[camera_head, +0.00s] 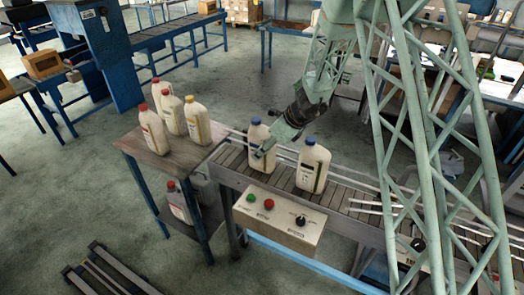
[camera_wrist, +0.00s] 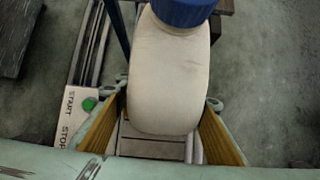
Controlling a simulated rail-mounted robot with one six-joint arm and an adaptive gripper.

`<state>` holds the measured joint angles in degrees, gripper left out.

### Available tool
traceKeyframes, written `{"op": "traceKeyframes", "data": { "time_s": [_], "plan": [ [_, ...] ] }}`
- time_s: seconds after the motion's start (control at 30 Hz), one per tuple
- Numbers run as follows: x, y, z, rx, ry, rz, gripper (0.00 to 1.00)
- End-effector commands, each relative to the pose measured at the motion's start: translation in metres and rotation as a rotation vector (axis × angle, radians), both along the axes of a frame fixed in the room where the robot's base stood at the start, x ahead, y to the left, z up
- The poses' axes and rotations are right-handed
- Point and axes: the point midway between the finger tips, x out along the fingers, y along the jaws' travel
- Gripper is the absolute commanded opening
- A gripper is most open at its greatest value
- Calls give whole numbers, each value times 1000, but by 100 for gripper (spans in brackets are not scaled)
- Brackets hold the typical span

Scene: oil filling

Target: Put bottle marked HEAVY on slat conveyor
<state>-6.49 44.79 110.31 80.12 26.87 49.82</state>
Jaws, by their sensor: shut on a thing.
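My gripper (camera_head: 266,147) is shut on a white blue-capped bottle (camera_head: 255,133) at the left end of the slat conveyor (camera_head: 340,195). In the wrist view this bottle (camera_wrist: 168,75) stands between the two yellow-lined fingers. It is upright and over the slats; I cannot tell whether its base touches them. A second blue-capped bottle (camera_head: 313,168) stands on the conveyor to its right, with a dark label. The label words are too small to read, so I cannot tell which bottle is marked HEAVY.
A wooden-topped table (camera_head: 180,155) left of the conveyor holds several bottles with red and yellow caps. A red-capped bottle (camera_head: 179,203) stands on its lower shelf. A control box (camera_head: 280,217) with green and red buttons is on the conveyor's front. Slats right of the second bottle look clear.

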Motion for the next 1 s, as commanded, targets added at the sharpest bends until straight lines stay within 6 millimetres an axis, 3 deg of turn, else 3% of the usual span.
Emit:
{"op": "traceKeyframes", "data": {
  "time_s": [1.0],
  "plan": [
    [1, 0, -5, 0, -1, -1, 9]
  ]
}}
